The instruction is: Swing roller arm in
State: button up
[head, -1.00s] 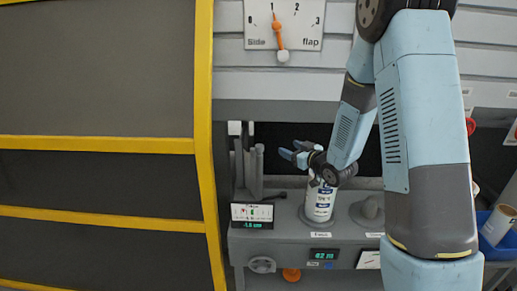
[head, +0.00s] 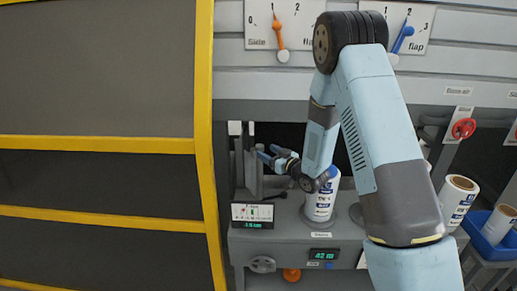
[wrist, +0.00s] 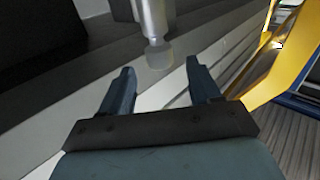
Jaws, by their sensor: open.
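My gripper (head: 268,154) is open and empty, reaching left beside the upright grey posts (head: 248,168) at the left end of the grey machine bench. In the wrist view its two fingers (wrist: 163,80) stand apart. A metal rod with a rounded grey end (wrist: 155,35) comes down from the top, just beyond the fingers and roughly between them; it looks like the roller arm, but I cannot be sure. No contact with it shows. My arm hides part of the bench.
A white labelled roll (head: 320,200) stands on the bench close below my wrist. A small display (head: 252,215) sits at the bench's left front. A yellow-framed guard (head: 205,150) stands at left. A red knob (head: 462,128), another roll (head: 458,195) and a blue bin (head: 497,232) are at right.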

aim_at(263, 149)
jog(key=shift+x, duration=2.9)
jog(key=shift+c, duration=0.3)
grip_shut()
